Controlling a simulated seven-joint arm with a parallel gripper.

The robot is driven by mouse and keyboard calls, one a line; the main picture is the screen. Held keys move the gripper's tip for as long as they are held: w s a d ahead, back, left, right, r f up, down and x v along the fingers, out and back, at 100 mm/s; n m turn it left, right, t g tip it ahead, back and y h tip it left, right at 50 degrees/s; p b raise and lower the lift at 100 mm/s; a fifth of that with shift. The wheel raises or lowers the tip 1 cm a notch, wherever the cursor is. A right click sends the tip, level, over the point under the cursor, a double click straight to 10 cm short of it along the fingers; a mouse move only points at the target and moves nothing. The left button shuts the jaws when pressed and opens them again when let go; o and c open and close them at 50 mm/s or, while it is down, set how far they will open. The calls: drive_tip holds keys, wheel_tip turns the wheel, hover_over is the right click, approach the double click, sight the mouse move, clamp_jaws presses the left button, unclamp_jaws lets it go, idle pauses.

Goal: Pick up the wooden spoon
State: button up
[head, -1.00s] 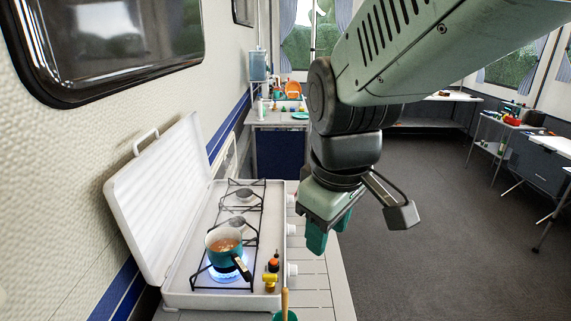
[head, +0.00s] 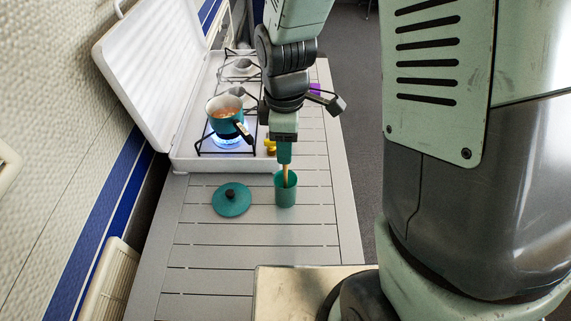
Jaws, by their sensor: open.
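The wooden spoon (head: 286,178) stands upright in a teal cup (head: 286,192) on the slatted table; only a short length of its handle shows above the rim. My gripper (head: 285,160) points down directly above the cup, with its teal fingers at the top of the spoon handle. The fingers overlap the handle in this view. I cannot tell whether they touch it. The jaws are open, and the spoon's lower end is hidden inside the cup.
A teal lid (head: 232,199) lies left of the cup. Behind it is a white camping stove (head: 190,150) with a raised lid, a blue flame and a teal pot (head: 226,118) on a burner. The front slats (head: 215,255) are clear.

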hover_over(285, 176)
drive_tip(key=f, duration=0.5)
drive_tip(key=shift+w, duration=0.35)
clamp_jaws()
